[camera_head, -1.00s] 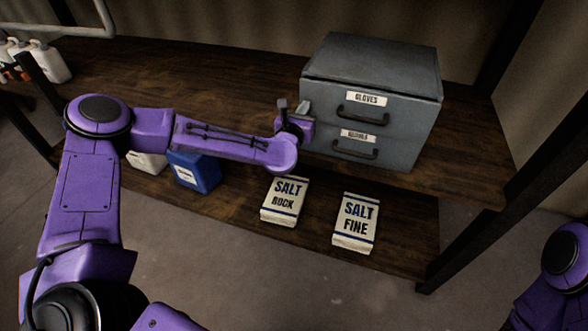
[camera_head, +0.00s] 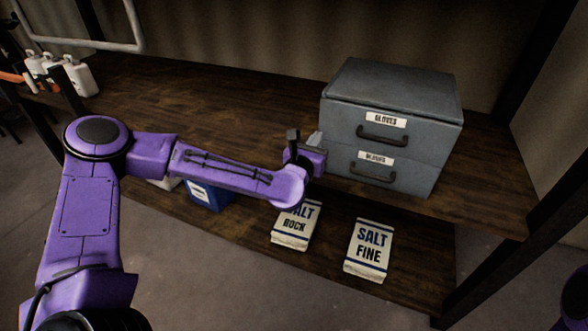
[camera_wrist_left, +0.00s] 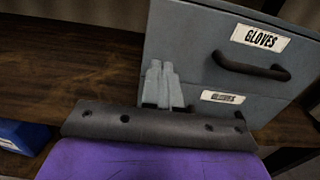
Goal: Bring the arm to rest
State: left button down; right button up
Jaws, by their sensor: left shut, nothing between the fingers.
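My left arm comes in from the left in the head view, its purple forearm stretched across the front of the shelf. My left gripper (camera_head: 316,139) is shut and empty, just left of the grey drawer cabinet (camera_head: 395,85). Its closed fingers (camera_wrist_left: 162,85) show in the left wrist view, in front of the cabinet's left part; whether they touch it I cannot tell. Both cabinet drawers, labelled GLOVES, look closed. My right gripper is not in view.
On the lower shelf are a SALT ROCK bag (camera_head: 296,226), partly behind my arm, a SALT FINE bag (camera_head: 369,250) and a blue container (camera_head: 208,196). White bottles (camera_head: 80,78) stand at the upper left. The upper shelf (camera_head: 215,95) is bare behind my forearm.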

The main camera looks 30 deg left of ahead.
pick_arm(q)
jog(key=s+b, duration=0.1)
jog(key=s, duration=0.6)
jog(key=s+d+f+m+g+h, duration=0.1)
jog(key=s+d+f+m+g, duration=0.2)
jog(key=f+m, duration=0.35)
jog(key=s+f+m+g+h, duration=0.1)
jog(key=s+f+m+g, duration=0.1)
jog(key=s+f+m, duration=0.35)
jog(key=s+d+f+m+g, duration=0.2)
jog(key=s+f+m+g, duration=0.1)
jog(key=f+m, duration=0.55)
jog(key=s+a+f+m+g+y, duration=0.2)
jog(key=s+a+f+m, duration=0.3)
jog(key=s+f, duration=0.3)
jog(key=s+a+f+m+g+y, duration=0.1)
jog(key=s+a+f+m+g, duration=0.3)
jog(key=s+f, duration=0.4)
jog(key=s+a+m, duration=0.1)
jog(key=s+a, duration=0.1)
jog(key=s, duration=0.4)
jog(key=shift+a+g+y, duration=0.25)
jog(key=shift+g+y, duration=0.15)
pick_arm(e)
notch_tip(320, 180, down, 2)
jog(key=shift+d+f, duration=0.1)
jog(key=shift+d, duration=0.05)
pick_arm(q)
jog(key=shift+s, duration=0.1)
